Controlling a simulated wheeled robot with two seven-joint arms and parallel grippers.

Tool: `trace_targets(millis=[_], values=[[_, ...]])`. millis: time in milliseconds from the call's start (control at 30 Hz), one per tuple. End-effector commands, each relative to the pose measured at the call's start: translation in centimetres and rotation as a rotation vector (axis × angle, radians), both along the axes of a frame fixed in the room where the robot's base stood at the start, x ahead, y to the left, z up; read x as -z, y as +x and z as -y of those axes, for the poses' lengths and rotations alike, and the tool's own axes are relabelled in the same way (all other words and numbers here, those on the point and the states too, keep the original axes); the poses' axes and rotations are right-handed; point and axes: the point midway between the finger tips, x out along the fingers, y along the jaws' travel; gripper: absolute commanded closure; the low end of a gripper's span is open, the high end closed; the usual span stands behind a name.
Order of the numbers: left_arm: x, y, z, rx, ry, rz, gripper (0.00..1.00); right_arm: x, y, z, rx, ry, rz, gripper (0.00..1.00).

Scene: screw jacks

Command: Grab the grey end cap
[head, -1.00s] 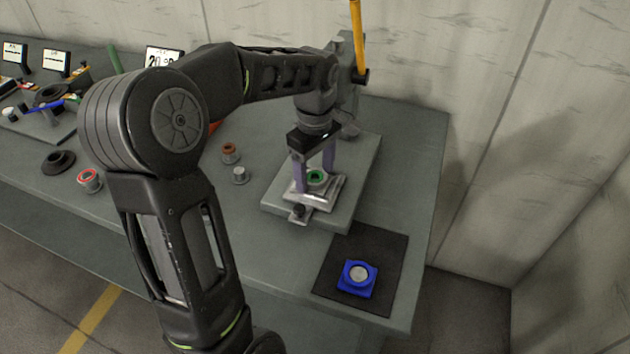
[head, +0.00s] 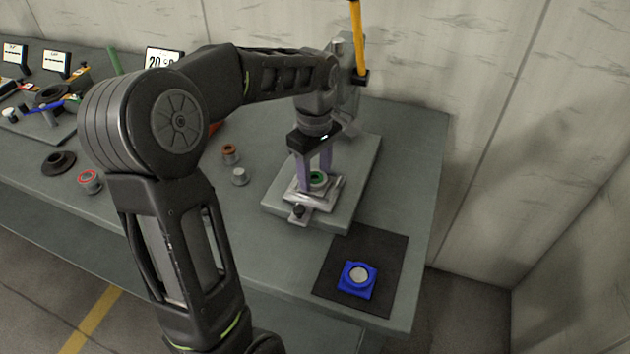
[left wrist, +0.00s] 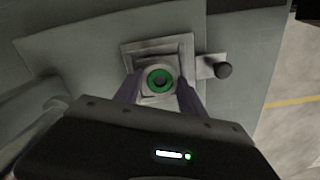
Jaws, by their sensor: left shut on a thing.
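My left gripper (head: 315,184) reaches down over the small metal vise (head: 325,196) on the grey base plate. Its purple fingers are shut on a grey part with a green ring (head: 318,178), which sits in the vise. In the left wrist view the green-ringed part (left wrist: 160,80) lies between the fingertips (left wrist: 157,88), inside the square vise frame. A small grey cap-like piece (head: 240,176) stands on the table, left of the base plate and apart from the gripper. I cannot tell for sure which grey piece is the end cap. My right gripper is not in view.
A blue holder (head: 357,289) with a pale round piece lies on a black mat (head: 393,255) at front right. A brown-topped part (head: 230,154), a red-ringed part (head: 89,181) and a dark flanged ring (head: 58,162) stand left. An orange-handled press (head: 357,60) rises behind.

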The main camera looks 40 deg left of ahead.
Motion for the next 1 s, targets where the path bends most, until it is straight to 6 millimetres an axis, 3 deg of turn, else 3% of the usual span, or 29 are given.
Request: trace_targets(millis=[367, 767, 1000], values=[[-0.6, 0.1, 0.0, 0.0, 0.001, 0.002, 1.0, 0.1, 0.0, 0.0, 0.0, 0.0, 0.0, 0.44], [-3.4, 0.1, 0.0, 0.0, 0.001, 0.004, 1.0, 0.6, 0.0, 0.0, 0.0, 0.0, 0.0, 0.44], [-3.4, -2.3, 0.7, 0.0, 0.001, 0.003, 1.0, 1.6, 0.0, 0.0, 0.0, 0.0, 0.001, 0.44]])
